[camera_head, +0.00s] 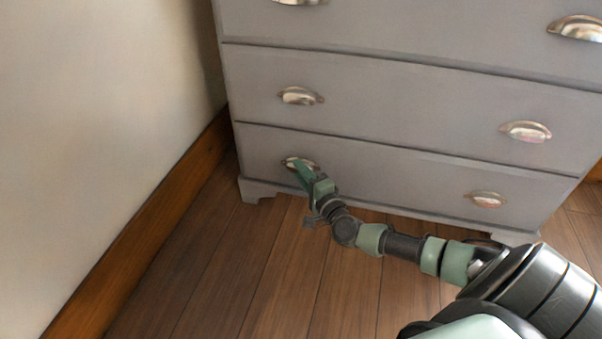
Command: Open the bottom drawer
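The bottom drawer (400,178) of a grey chest of drawers is closed, its front flush with the chest. It has two metal cup handles. My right gripper (297,167) is at the left handle (287,161) of this drawer, its green fingers overlapping the handle in the picture and partly hiding it. I cannot tell whether the fingers are shut on the handle or only touch it. The right handle (486,200) is free. My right arm reaches in from the lower right. My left gripper is not in view.
Drawers above, including the middle drawer (410,110), are closed. A pale wall (100,110) with a wooden baseboard (150,225) stands close on the left. The wooden floor (240,270) in front of the chest is clear apart from my arm above it.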

